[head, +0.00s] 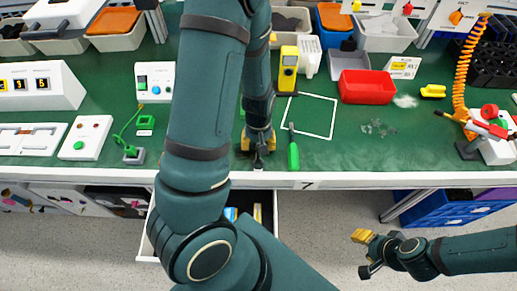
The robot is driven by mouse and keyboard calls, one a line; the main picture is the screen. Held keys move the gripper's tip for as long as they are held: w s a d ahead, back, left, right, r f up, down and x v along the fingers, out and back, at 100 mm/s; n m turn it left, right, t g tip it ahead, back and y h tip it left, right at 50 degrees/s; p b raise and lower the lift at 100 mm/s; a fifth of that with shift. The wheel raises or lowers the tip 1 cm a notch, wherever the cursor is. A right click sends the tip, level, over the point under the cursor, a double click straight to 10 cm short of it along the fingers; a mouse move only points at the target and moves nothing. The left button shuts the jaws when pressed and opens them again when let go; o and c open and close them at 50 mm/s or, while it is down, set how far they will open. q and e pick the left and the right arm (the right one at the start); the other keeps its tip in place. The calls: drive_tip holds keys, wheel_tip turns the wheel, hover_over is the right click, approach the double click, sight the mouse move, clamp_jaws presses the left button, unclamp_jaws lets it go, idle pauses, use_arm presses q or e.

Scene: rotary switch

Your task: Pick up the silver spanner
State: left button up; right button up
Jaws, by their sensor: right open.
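I cannot make out the silver spanner in the head view. My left gripper (258,147) is over the front edge of the green workbench (340,158), partly behind my own arm. It points down, and whether its fingers are open or shut does not show. My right gripper (364,254) is open and empty, in front of the bench over the floor. A green-handled screwdriver (293,156) lies just right of my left gripper. An open white drawer (147,240) below the bench edge holds blue and yellow items, mostly hidden by my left arm.
A red bin (367,87), a yellow meter (288,69) and small shiny parts (378,128) are on the bench. Panels with switches (86,137) stand at left. A blue crate (440,210) is below at right.

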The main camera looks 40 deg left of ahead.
use_arm(q)
drive_tip(key=shift+f, duration=0.5)
drive_tip(key=shift+r, duration=0.1)
clamp_jaws()
